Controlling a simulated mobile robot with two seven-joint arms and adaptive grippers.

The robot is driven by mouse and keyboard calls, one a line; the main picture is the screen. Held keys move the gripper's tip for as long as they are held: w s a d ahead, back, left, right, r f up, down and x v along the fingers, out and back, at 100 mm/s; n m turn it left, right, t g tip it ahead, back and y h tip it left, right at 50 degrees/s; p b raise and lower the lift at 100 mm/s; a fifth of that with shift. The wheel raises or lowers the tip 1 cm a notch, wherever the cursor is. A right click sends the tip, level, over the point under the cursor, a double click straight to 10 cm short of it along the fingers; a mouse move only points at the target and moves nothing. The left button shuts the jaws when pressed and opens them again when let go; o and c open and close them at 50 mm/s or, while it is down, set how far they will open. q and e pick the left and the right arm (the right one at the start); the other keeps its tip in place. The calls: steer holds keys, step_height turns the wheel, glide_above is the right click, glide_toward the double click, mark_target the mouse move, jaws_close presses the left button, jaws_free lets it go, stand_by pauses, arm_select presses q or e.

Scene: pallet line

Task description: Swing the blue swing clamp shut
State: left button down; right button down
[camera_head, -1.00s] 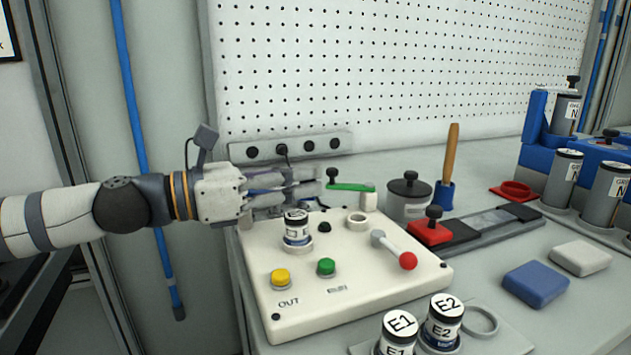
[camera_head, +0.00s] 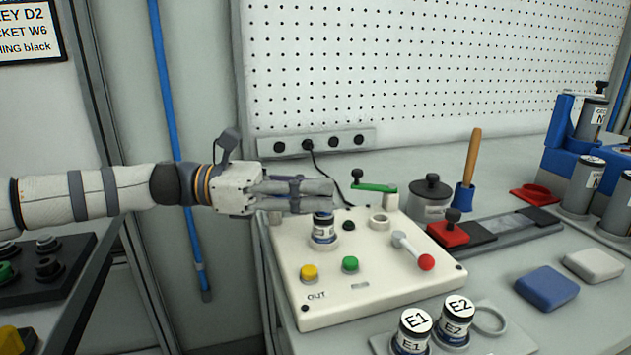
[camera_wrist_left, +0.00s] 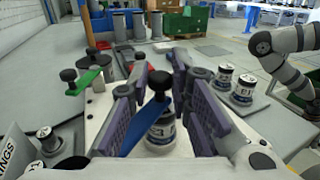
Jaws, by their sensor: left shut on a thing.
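The blue swing clamp (camera_wrist_left: 132,133) shows in the left wrist view as a blue arm with a black knob, lying across the dark-lidded canister (camera_wrist_left: 163,132). My left gripper (camera_head: 332,193) is shut on the clamp, with its purple pads on either side of it. In the head view the gripper is above and just behind that canister (camera_head: 323,231), which stands upright on the cream fixture box (camera_head: 380,285). There the fingers hide the clamp. My right gripper is out of view; only part of my right arm shows in the left wrist view.
A green clamp arm (camera_head: 375,187) with a black knob stands at the box's back edge. The box carries a yellow button (camera_head: 309,272), a green button (camera_head: 350,264) and a red-balled lever (camera_head: 426,262). Canisters E1 (camera_head: 413,328) and E2 (camera_head: 457,318) stand in front.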

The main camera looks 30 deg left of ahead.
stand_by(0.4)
arm_select(q)
steer(key=c, duration=1.5)
jaws_free()
steer(key=shift+s, duration=0.1)
steer(key=v, duration=1.2)
steer(key=shift+f, duration=0.1)
